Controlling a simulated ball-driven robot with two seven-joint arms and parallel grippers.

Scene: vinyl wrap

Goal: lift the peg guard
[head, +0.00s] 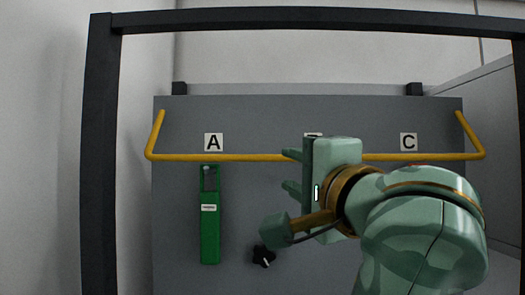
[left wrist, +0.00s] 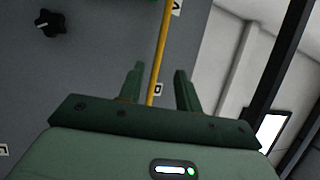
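The peg guard is a yellow bar (head: 235,157) running across the grey panel, with bent ends rising at both sides. It also shows in the left wrist view (left wrist: 162,45), as a line appearing between my fingers. My left gripper (head: 290,171) is in front of the panel's middle, its fingers apart. In the left wrist view the fingers (left wrist: 158,85) are open on either side of the bar. The head view shows the upper finger close to the bar's line and the lower finger below it. I cannot tell whether they touch it. My right gripper is not in view.
The grey panel (head: 180,210) carries labels A (head: 213,142) and C (head: 408,142); the middle label is mostly hidden by my gripper. A green upright device (head: 210,230) hangs below A. A black knob (head: 263,256) is lower right of it. A dark frame (head: 98,150) surrounds the panel.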

